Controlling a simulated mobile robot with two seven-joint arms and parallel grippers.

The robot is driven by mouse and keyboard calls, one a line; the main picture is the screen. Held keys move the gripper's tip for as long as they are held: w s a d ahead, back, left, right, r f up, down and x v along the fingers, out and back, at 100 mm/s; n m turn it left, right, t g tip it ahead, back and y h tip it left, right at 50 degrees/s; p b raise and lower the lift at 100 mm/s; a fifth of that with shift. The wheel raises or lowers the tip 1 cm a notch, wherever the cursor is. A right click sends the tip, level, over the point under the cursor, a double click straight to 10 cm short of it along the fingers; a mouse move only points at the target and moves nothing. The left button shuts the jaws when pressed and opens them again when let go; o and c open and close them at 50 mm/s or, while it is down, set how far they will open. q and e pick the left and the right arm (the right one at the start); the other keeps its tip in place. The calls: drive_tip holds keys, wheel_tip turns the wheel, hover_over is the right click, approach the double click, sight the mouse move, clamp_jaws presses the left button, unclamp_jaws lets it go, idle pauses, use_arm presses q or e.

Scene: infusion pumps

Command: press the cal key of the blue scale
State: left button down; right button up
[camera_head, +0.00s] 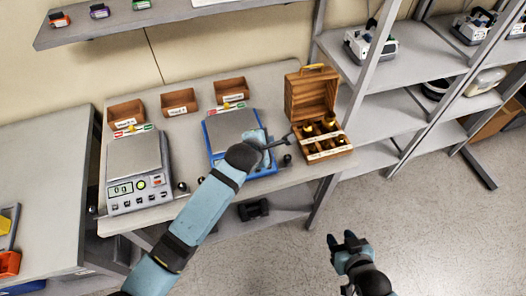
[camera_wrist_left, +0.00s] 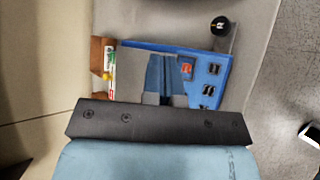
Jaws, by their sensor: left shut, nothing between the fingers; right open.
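The blue scale (camera_head: 230,127) stands in the middle of the bench, its front partly hidden by my left arm and hand. In the left wrist view the blue scale (camera_wrist_left: 222,62) shows a red-orange key (camera_wrist_left: 187,69) and several dark keys; their labels are too small to read. My left gripper (camera_wrist_left: 166,60) is shut and empty, its fingers over the scale's plate beside the red-orange key. I cannot tell whether the fingertips touch the scale. My right gripper (camera_head: 347,242) is open and empty above the floor, in front of the bench and away from the scale.
A grey scale (camera_head: 136,168) with a lit display stands to the left. An open wooden box (camera_head: 312,95) of brass weights stands to the right. Small brown bins (camera_head: 180,101) line the back. A black knob-like object (camera_wrist_left: 220,25) sits near the blue scale. Shelves stand at right.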

use_arm(q)
drive_tip(key=shift+w+d, duration=0.1)
idle(0.3)
drive_tip(key=f+b, duration=0.1)
drive_tip(key=f, duration=0.1)
drive_tip(key=w+f+b, duration=0.1)
drive_tip(key=f, duration=0.2)
drive_tip(key=w+f+b, duration=0.1)
drive_tip(key=f+b, duration=0.1)
drive_tip(key=shift+a+f, duration=0.2)
drive_tip(key=shift+a, duration=0.15)
drive_tip(key=shift+f+b, duration=0.35)
drive_tip(key=shift+f, duration=0.05)
drive_tip(key=shift+w, duration=0.1)
idle(0.5)
drive_tip(key=shift+f, duration=0.2)
idle(0.8)
drive_tip(key=shift+w+f, duration=0.1)
drive_tip(key=shift+f, duration=0.15)
